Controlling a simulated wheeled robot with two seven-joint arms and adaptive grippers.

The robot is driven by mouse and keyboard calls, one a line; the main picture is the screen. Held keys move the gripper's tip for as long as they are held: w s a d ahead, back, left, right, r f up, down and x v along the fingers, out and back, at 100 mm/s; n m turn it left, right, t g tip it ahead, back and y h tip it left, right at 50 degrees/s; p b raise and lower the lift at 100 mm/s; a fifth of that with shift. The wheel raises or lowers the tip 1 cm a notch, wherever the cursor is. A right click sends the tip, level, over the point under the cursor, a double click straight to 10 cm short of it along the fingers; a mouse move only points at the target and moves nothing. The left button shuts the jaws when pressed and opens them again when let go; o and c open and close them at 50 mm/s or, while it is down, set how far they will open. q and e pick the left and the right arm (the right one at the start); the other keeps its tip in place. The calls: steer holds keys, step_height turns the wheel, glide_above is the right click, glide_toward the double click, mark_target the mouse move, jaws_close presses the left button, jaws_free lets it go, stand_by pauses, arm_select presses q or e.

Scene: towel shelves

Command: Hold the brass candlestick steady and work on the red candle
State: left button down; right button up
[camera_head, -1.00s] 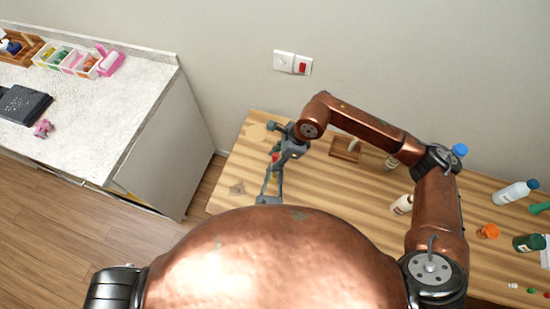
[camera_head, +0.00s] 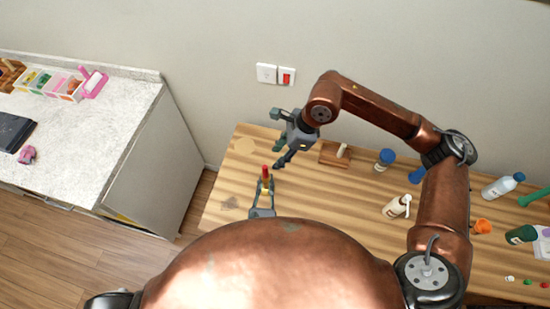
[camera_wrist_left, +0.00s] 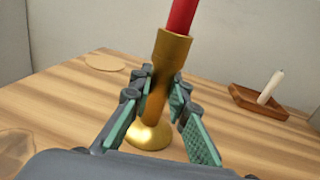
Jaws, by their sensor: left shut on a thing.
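The brass candlestick (camera_wrist_left: 173,52) stands between the green-padded fingers of my left gripper (camera_wrist_left: 160,100), which is shut on its stem. Its round base (camera_wrist_left: 149,136) shows below the fingers. The red candle (camera_wrist_left: 183,16) stands in the candlestick's socket, its top cut off in the left wrist view. In the head view the red candle (camera_head: 266,172) rises above my left gripper (camera_head: 263,194). My right gripper (camera_head: 279,155) is open and empty, behind and slightly right of the red candle and apart from it.
A wooden tray (camera_head: 329,157) with a white candle (camera_head: 342,150) lies right of my right gripper. A round disc (camera_head: 245,146) lies at the table's far left. The white counter (camera_head: 85,140) is apart on the left.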

stand_by(0.3)
arm_select(q)
steer(key=c, duration=1.8)
jaws_free()
steer(key=shift+o, duration=0.2)
